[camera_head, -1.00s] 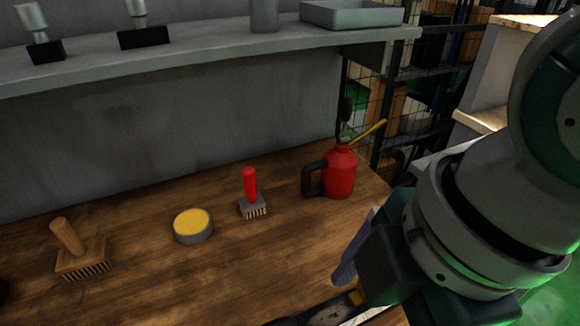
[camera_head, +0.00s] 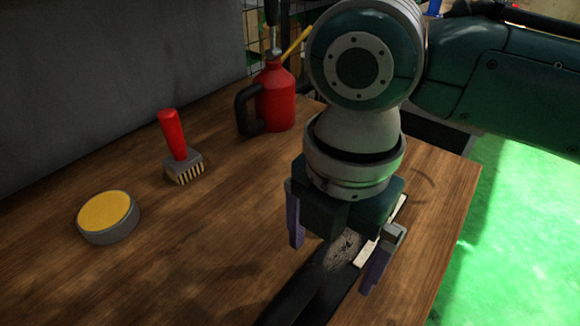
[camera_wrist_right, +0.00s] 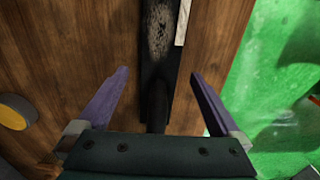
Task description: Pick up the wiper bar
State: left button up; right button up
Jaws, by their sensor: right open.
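A long dark bar (camera_head: 308,288) with a worn grey patch and a pale strip (camera_head: 370,250) along one side lies on the wooden table; I take it for the wiper bar. My right gripper (camera_head: 333,268) points down above it, open, with its purple fingers apart. In the right wrist view the bar (camera_wrist_right: 157,50) runs between the two open fingers of the gripper (camera_wrist_right: 158,74), and neither finger visibly touches it. Its far part is partly hidden behind the gripper in the head view. My left gripper is not in view.
On the wooden table (camera_head: 215,230), a red oil can (camera_head: 276,98), a red-handled brush (camera_head: 174,138) and a round tin with a yellow top (camera_head: 106,214) stand left of my right arm. The table's right edge is close, with green floor (camera_head: 500,240) beyond.

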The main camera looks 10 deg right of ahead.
notch_tip(320, 180, down, 4)
jog(key=shift+s+r+b, duration=0.1)
jog(key=shift+r+b, duration=0.05)
jog(key=shift+b, duration=0.15)
jog(key=shift+c, duration=0.2)
grip_shut()
dwell(0.4)
jog(key=shift+a+r, duration=0.1)
